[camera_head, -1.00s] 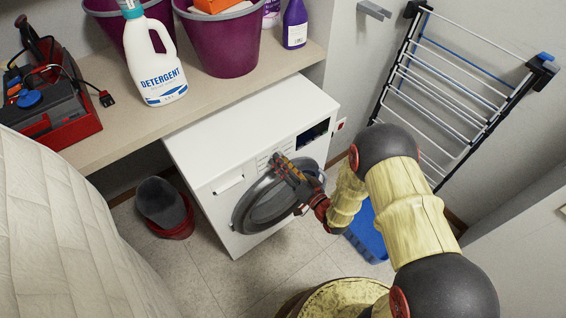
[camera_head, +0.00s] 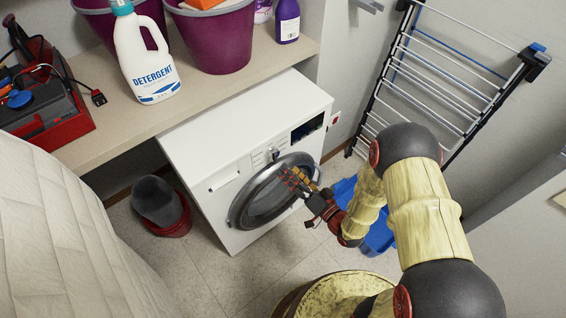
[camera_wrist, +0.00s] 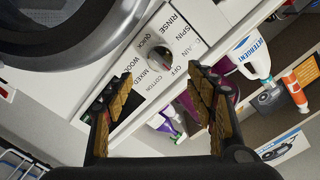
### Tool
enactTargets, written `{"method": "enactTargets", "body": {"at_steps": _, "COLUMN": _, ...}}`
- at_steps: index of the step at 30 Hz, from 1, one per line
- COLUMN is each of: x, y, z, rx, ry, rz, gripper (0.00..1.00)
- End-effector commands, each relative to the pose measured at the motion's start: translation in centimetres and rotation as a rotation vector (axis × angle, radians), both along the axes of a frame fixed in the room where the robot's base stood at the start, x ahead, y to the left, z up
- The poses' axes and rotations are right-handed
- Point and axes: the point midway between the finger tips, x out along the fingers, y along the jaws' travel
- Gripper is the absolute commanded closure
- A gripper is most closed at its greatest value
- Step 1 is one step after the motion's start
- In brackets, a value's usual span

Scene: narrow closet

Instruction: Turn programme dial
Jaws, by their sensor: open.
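The programme dial (camera_wrist: 160,57) is a round silver-grey knob on the white washing machine's panel, ringed by printed words such as RINSE, SPIN, OFF, COTTON, MIXED and WOOL. I cannot surely tell which word it points to. In the head view the dial (camera_head: 275,154) shows as a small knob above the round door. My gripper (camera_head: 289,173) is in front of the door's upper right, just below the dial. In the wrist view my gripper (camera_wrist: 160,76) is open and empty, its fingers on either side of the dial's line and apart from it.
A drying rack (camera_head: 440,75) leans at the right wall. A blue basket (camera_head: 378,236) is beside my arm.

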Motion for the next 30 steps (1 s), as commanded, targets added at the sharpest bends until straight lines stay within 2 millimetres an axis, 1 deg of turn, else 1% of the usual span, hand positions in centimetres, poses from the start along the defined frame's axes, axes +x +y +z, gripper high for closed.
{"method": "enactTargets", "body": {"at_steps": 1, "x": -0.6, "y": -0.7, "z": 0.0, "rx": -0.001, "ry": 0.0, "rz": -0.005, "gripper": 0.44}}
{"method": "enactTargets", "body": {"at_steps": 4, "x": -1.9, "y": -1.4, "z": 0.0, "rx": 0.0, "ry": 0.0, "rz": -0.004, "gripper": 0.44}}
{"method": "enactTargets", "body": {"at_steps": 10, "x": -3.2, "y": -2.3, "z": 0.0, "rx": -0.001, "ry": -0.001, "rz": -0.001, "gripper": 0.44}}
{"method": "enactTargets", "body": {"at_steps": 15, "x": -3.6, "y": -2.4, "z": 0.0, "rx": -0.001, "ry": -0.001, "rz": 0.0, "gripper": 0.44}}
{"method": "enactTargets", "body": {"at_steps": 30, "x": -3.5, "y": -2.4, "z": 0.0, "rx": 0.001, "ry": 0.001, "rz": 0.0, "gripper": 0.44}}
